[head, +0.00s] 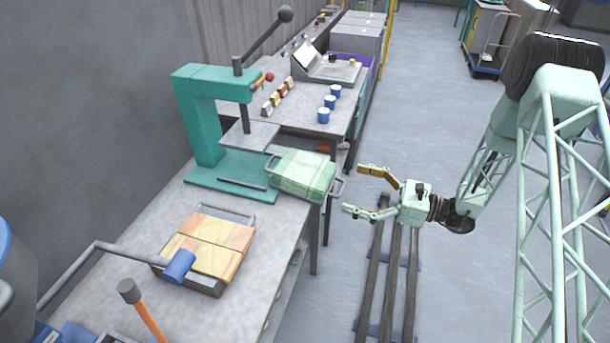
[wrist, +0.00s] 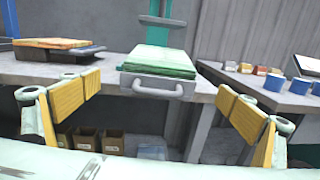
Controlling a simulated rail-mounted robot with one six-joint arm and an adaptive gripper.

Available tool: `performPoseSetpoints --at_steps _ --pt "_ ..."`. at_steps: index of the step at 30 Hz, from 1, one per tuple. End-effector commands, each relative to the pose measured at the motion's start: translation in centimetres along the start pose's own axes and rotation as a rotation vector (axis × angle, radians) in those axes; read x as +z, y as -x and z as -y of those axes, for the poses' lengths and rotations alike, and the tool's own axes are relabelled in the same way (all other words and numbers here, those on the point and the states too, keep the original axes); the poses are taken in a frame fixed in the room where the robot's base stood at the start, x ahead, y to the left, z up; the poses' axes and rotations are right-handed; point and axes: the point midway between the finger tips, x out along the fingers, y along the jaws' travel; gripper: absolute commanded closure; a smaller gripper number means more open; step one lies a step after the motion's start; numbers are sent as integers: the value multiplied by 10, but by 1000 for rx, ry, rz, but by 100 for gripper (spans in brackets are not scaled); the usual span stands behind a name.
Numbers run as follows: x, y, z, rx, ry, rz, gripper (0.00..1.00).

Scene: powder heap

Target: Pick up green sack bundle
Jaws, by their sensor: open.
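The green sack bundle (head: 303,172) lies on a grey tray with wire handles (head: 338,188) at the edge of the workbench, in front of the teal press. In the wrist view the bundle (wrist: 160,62) is centred ahead, flat on its tray (wrist: 157,86), whose handle faces me. My gripper (head: 352,190) is open and empty, to the right of the bundle in the head view, off the bench edge, with its fingers pointing at it. In the wrist view its yellow-padded fingers (wrist: 160,108) stand wide apart, one on each side of the tray, with a gap before it.
The teal press (head: 205,130) with a long lever stands behind the bundle. An orange-and-tan bundle (head: 212,243) lies on another tray nearer on the bench (head: 160,215). Blue cups (head: 330,102) stand on the farther table. Floor rails (head: 390,270) run beside the bench; the floor beyond is open.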

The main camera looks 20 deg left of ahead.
Motion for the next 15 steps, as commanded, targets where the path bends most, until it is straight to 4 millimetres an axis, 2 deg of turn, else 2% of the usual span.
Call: performPoseSetpoints --at_steps 15 --pt "-1 -57 -1 2 1 0 0"
